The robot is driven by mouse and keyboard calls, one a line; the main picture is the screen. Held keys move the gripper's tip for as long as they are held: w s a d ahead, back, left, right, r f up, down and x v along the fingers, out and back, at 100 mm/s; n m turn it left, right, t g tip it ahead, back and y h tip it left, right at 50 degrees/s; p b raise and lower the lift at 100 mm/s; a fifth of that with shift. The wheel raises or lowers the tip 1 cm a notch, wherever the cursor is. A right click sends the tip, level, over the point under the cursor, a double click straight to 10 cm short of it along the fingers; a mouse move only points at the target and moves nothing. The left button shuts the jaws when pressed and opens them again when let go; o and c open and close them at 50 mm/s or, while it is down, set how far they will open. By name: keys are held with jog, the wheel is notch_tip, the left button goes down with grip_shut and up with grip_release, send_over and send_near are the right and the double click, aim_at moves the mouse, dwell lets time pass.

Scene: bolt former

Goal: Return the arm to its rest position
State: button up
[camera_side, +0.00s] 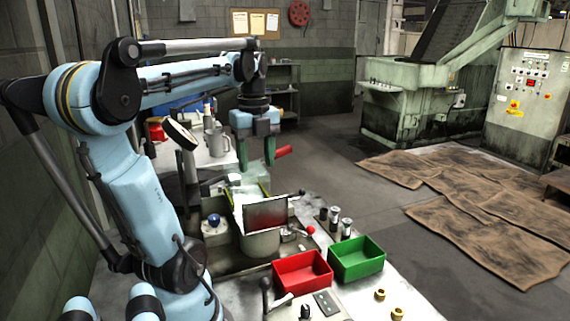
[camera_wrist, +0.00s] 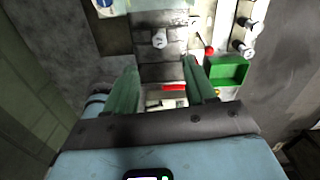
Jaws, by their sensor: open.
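My gripper (camera_side: 256,163) hangs from the arm with its two green fingers pointing down, above the machine bench. The fingers are apart, and I see nothing held between them. In the wrist view, my gripper (camera_wrist: 159,64) shows both green fingers with a clear gap. The arm is stretched forward over the bench, its upper link roughly level. A red piece (camera_side: 283,152) shows beside the right finger in the side view; I cannot tell whether it touches.
A red bin (camera_side: 302,272) and a green bin (camera_side: 357,258) stand at the bench front, with brass-coloured parts (camera_side: 380,293) nearby. A red-faced plate (camera_side: 266,213) stands below the gripper. A red-knobbed lever (camera_side: 311,230) and metal cylinders (camera_side: 346,226) are to its right.

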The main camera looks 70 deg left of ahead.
jog(key=w+d+f+n+t, duration=0.3)
jog(key=d+n, duration=0.5)
jog(key=d, duration=0.3)
jog(key=w+d+f+n+t, duration=0.4)
jog(key=d+n, duration=0.4)
jog(key=d, duration=0.3)
jog(key=shift+w+f+n, duration=0.4)
jog(key=shift+w+f, duration=0.45)
jog(key=shift+w, duration=0.35)
jog(key=shift+c, duration=0.5)
